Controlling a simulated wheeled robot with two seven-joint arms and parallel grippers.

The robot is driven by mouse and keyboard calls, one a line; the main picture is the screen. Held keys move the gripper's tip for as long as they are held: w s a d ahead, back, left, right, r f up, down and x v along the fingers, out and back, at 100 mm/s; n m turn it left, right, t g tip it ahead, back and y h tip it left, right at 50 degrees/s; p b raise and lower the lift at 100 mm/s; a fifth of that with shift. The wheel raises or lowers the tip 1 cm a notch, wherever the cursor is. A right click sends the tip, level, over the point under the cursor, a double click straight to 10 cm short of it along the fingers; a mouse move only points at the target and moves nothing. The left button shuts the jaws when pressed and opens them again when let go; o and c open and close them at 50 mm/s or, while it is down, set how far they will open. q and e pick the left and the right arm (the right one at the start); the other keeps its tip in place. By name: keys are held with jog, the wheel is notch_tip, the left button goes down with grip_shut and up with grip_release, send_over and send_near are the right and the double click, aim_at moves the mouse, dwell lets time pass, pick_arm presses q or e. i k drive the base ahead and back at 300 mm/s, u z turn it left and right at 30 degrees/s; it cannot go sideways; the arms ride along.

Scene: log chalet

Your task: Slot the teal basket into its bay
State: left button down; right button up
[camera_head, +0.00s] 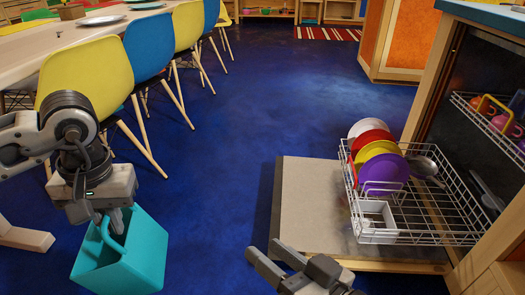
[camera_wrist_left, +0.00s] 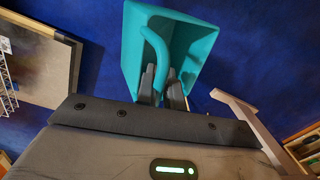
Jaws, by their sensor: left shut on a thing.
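The teal basket (camera_head: 145,250) is an open box with a curved handle, hanging at the lower left of the head view above the blue floor. My left gripper (camera_head: 112,212) is shut on its handle. The left wrist view shows the handle between the fingers (camera_wrist_left: 163,88) and the basket (camera_wrist_left: 133,45) beyond them, its inside empty. A white rectangular compartment (camera_head: 377,222), perhaps the bay, sits at the near left corner of the wire dish rack (camera_head: 435,238). The basket is well left of the rack. My right gripper (camera_head: 278,262) is open and empty at the bottom centre, left of the rack.
The lowered dishwasher door (camera_head: 310,205) lies under the pulled-out rack. Several coloured plates (camera_head: 383,170) stand in the rack, with a metal pan or ladle behind. An upper rack (camera_head: 490,120) holds cups. Chairs (camera_head: 90,75) and a long table line the left. Floor between is clear.

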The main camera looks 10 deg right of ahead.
aim_at(369, 237)
jog(key=z, duration=1.65)
jog(key=i, duration=1)
